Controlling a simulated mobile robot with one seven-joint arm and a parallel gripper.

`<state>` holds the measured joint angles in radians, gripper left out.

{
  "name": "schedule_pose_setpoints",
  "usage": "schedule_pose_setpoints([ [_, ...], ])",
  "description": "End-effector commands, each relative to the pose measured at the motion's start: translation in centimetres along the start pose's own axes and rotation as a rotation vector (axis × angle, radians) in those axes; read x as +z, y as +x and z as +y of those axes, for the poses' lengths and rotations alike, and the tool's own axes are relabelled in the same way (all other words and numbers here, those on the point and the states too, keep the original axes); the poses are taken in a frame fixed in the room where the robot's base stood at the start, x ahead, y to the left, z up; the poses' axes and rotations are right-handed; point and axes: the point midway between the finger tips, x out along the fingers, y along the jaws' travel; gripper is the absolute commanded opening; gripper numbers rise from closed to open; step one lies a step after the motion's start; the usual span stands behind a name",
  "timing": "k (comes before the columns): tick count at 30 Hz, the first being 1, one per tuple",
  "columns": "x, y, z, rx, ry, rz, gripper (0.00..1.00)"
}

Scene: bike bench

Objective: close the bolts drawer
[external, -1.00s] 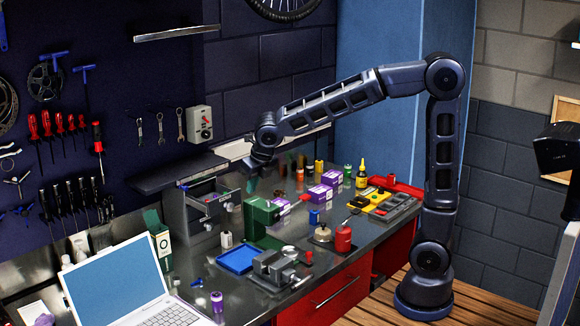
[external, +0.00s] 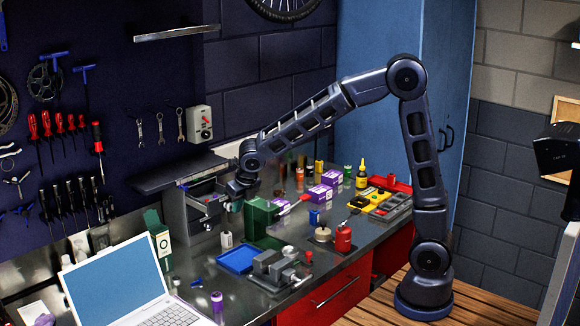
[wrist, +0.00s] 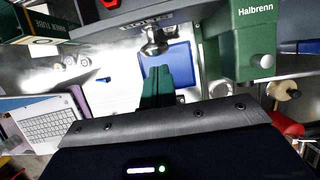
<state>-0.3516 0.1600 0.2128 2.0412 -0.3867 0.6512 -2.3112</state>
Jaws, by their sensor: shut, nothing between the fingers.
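A small grey drawer cabinet (external: 176,218) stands at the back left of the bench. One drawer (external: 208,208) sticks out of it toward the bench's front; I take it as the bolts drawer. My gripper (external: 238,203) is at the drawer's outer end. Its dark green fingers (wrist: 157,90) are shut and empty, pointing toward the knob. I cannot tell whether they touch the drawer.
A green box (external: 260,216) marked Halbrenn (wrist: 237,45) stands close right of my gripper. A blue tray (external: 237,259), a grey vise (external: 275,268) and a laptop (external: 117,283) are nearer the front. A dark green box (external: 157,236) stands left of the cabinet.

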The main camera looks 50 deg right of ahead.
Motion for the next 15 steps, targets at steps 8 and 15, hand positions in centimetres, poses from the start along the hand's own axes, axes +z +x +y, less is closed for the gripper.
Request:
schedule_pose_setpoints([
  [8,0.68,0.24,-0.06,-0.001,0.001,0.0,0.0],
  [15,0.76,0.28,-0.06,-0.001,0.001,0.0,0.0],
])
